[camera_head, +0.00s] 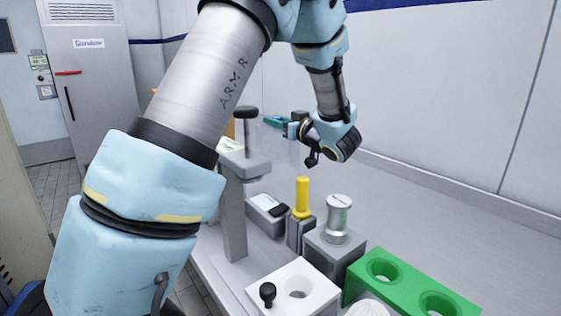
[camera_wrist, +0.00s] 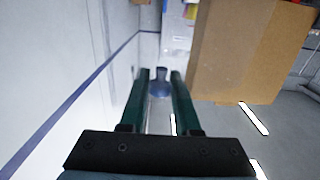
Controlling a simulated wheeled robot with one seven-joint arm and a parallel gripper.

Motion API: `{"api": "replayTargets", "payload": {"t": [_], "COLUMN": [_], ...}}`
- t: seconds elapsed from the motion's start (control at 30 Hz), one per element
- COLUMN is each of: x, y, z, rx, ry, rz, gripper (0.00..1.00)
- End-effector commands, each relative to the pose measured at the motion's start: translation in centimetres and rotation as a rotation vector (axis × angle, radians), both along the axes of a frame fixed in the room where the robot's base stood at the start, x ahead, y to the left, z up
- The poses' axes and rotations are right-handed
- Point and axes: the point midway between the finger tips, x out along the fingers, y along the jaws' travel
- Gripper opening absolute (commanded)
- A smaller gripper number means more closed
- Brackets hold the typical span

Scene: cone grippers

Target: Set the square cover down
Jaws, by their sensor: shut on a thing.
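My gripper (camera_head: 272,121) reaches left from the wrist above the bench in the head view, its teal fingers small and partly lost against the background. In the wrist view my gripper (camera_wrist: 161,74) has its two green fingers close together around a dark bluish piece (camera_wrist: 160,85) at the tips. In the head view a faint, clear pane-like shape (camera_head: 284,150) hangs just below the fingers. It seems to be the square cover, held above the bench, but its edges are hard to make out.
Below stand a yellow cylinder (camera_head: 303,193), a metal spool (camera_head: 339,216) on a grey block, and a small device (camera_head: 267,207). A grey stand (camera_head: 233,205) rises left. A white holed block (camera_head: 319,295) and green holed block (camera_head: 407,280) are in front. The bench right is clear.

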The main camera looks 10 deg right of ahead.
Motion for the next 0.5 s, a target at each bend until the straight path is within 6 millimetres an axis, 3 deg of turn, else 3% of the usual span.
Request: {"api": "replayTargets", "payload": {"t": [0.5], "x": [0.0], "y": [0.0], "z": [-6.2], "rx": [0.002], "ry": [0.001], "rz": [0.0], "gripper": [0.0]}}
